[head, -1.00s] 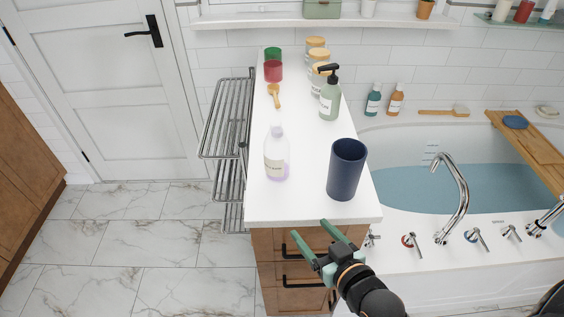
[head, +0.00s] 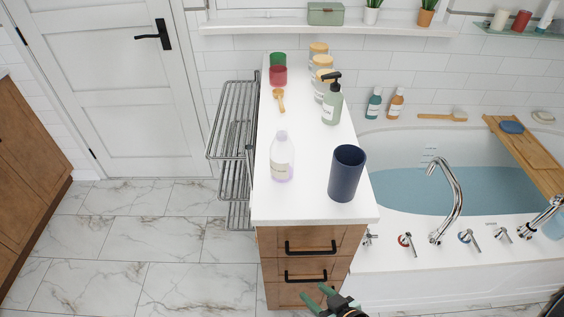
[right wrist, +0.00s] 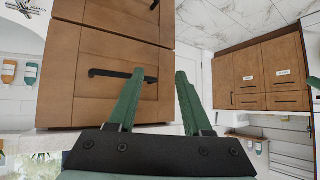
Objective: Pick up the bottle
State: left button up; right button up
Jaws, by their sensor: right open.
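A clear bottle (head: 282,158) with a white cap, a pale label and a lilac base stands upright on the white counter (head: 300,205), near its front left. A green pump bottle (head: 331,104) with a black pump stands farther back. My right gripper (head: 318,297) is low in front of the drawers, below the counter top and well apart from the bottle. In the right wrist view its two green fingers (right wrist: 158,98) are spread, with nothing between them.
A dark blue cup (head: 346,174) stands just right of the bottle. A wooden scoop (head: 279,100), red and green cups (head: 278,75) and jars (head: 322,75) are behind. A wire rack (head: 232,120) is left; a bathtub with a tap (head: 452,195) is right. Black drawer handles (head: 310,247) stick out.

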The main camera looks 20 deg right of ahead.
aim_at(282, 149)
jog(key=k+z, duration=0.15)
jog(key=k, duration=0.5)
jog(key=z, duration=1.4)
jog(key=j+z, duration=0.2)
jog(key=z, duration=0.25)
jog(key=j+z, duration=0.25)
jog(key=z, duration=0.15)
jog(key=j, duration=0.95)
jog(key=k+j, duration=0.15)
jog(key=j, duration=1.75)
jog(key=k, duration=0.05)
